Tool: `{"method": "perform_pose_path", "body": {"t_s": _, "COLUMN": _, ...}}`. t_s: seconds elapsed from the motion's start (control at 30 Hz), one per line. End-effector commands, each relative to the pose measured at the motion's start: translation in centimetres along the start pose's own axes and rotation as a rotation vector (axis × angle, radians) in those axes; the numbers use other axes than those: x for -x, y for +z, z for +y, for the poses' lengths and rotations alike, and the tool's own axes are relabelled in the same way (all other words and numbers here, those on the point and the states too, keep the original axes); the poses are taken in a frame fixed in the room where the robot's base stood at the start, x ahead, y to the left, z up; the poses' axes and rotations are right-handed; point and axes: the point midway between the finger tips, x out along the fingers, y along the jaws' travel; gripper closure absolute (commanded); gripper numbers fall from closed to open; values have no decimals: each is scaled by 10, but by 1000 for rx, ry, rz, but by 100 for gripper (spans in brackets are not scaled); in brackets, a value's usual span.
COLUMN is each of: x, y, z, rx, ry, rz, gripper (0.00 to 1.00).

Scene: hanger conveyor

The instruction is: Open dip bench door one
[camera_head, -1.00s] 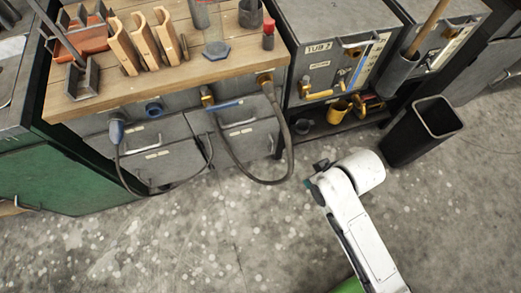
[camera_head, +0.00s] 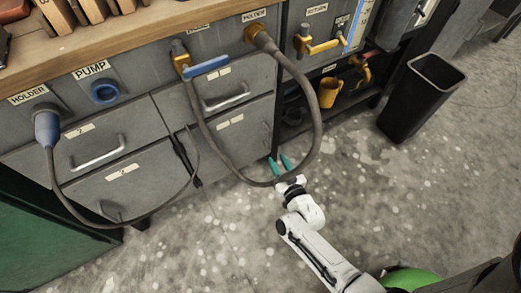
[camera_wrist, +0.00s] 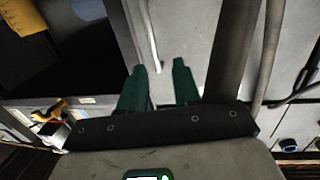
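The dip bench front has two columns of grey drawers and doors with small labels too blurred to read surely. I cannot tell which is door one. The lower right panel (camera_head: 235,140) lies behind a hanging hose (camera_head: 318,130). The lower left panel (camera_head: 130,190) is shut, partly crossed by another hose. My gripper (camera_head: 280,163) is open and empty, its teal fingers low near the right edge of the lower right panel. In the wrist view my gripper (camera_wrist: 159,72) faces a grey panel (camera_wrist: 185,35) with a pale bar handle (camera_wrist: 150,40) ahead of the fingers.
The hose loops in front of the bench close to my gripper, and a thick dark one (camera_wrist: 235,50) shows in the wrist view. An open shelf holds a yellow mug (camera_head: 328,92). A black bin (camera_head: 425,98) stands right. Speckled floor is clear in front.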

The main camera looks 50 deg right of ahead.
Motion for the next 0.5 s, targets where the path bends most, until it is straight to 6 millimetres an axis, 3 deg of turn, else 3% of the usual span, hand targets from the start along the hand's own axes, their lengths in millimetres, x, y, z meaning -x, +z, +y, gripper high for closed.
{"method": "perform_pose_path", "body": {"t_s": 0.03, "x": 0, "y": 9, "z": 5, "rx": 3, "ry": 22, "rz": 20, "gripper": 68}}
{"method": "perform_pose_path", "body": {"t_s": 0.27, "x": -6, "y": 9, "z": 13, "rx": 6, "ry": 53, "rz": 54, "gripper": 68}}
{"method": "perform_pose_path", "body": {"t_s": 0.5, "x": -47, "y": 7, "z": 14, "rx": 7, "ry": 51, "rz": 56, "gripper": 68}}
